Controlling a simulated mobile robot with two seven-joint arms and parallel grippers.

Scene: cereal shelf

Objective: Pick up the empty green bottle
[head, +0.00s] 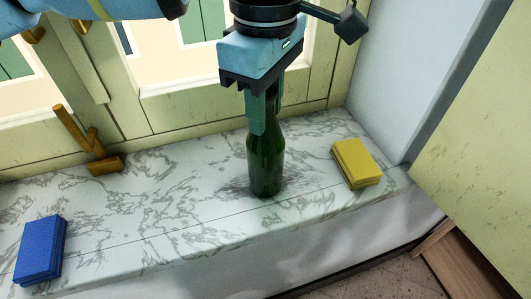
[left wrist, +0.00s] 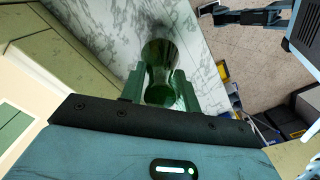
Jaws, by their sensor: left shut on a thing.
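The green bottle (head: 265,165) stands upright on the marble sill (head: 150,215) in the head view. My left gripper (head: 264,115) comes from above and is shut on the bottle's neck, with a finger on either side. In the left wrist view the bottle (left wrist: 160,65) shows between the two fingers of the gripper (left wrist: 159,88), seen from the top down. The bottle's base appears to be on or very close to the sill; I cannot tell whether they touch. My right gripper is not seen in the head view.
A yellow box-like block (head: 356,162) lies right of the bottle and a blue one (head: 40,250) at the far left of the sill. A pale yellow panel (head: 480,150) is at the right.

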